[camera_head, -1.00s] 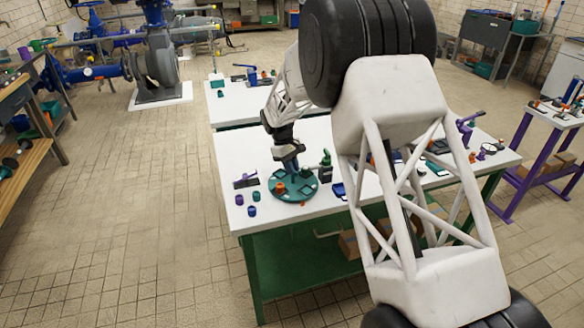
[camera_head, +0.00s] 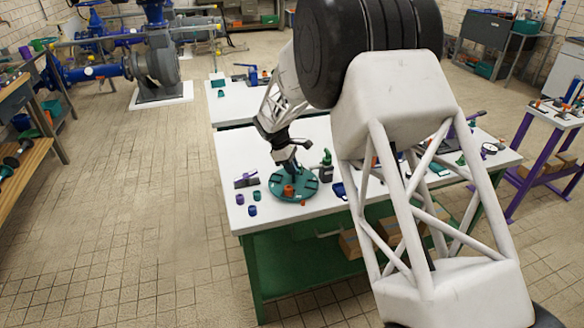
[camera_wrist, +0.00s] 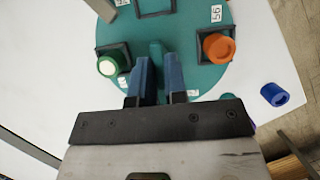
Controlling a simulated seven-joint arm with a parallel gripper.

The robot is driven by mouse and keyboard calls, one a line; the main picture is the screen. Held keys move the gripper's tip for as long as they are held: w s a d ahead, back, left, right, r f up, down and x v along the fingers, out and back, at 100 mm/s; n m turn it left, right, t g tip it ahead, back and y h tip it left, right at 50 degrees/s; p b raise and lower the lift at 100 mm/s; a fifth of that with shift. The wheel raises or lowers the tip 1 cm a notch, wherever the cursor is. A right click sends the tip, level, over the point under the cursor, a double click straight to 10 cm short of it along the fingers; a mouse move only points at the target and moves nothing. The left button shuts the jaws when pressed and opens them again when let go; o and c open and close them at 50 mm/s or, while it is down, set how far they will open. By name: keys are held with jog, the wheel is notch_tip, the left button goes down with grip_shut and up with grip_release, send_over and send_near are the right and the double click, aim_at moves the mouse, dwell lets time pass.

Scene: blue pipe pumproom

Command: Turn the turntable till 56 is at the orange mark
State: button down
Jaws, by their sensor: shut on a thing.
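The teal turntable (camera_head: 276,181) lies at the front left of the white table. In the wrist view (camera_wrist: 195,75) it carries dark square frames and white number labels. A label (camera_wrist: 216,13) at the upper right, seemingly upside down, looks like 56; other labels are cut off or too small to read. An orange cylinder (camera_wrist: 218,47) and a green, pale-topped cylinder (camera_wrist: 108,66) sit in frames on it. My gripper (camera_wrist: 158,68) has its blue fingers closed on a teal upright handle (camera_wrist: 156,50) on the turntable. A small orange piece (camera_head: 303,203), possibly the mark, lies by the turntable's front edge.
My arm hides part of the table.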

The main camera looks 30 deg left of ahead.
jog(key=shift+s+n+t+y, duration=0.1)
jog(key=shift+n+t+y, duration=0.3)
jog(key=shift+n, duration=1.15)
jog(key=shift+s+n+t+y, duration=0.1)
jog(key=shift+n+t, duration=0.6)
jog(key=shift+n, duration=0.85)
jog(key=c, duration=1.2)
grip_release()
jog(key=shift+d, duration=0.1)
jog(key=shift+o, duration=0.2)
jog(key=v, duration=0.7)
jog(key=shift+r, duration=0.4)
jog(key=shift+s, duration=0.1)
jog(key=shift+r, duration=0.1)
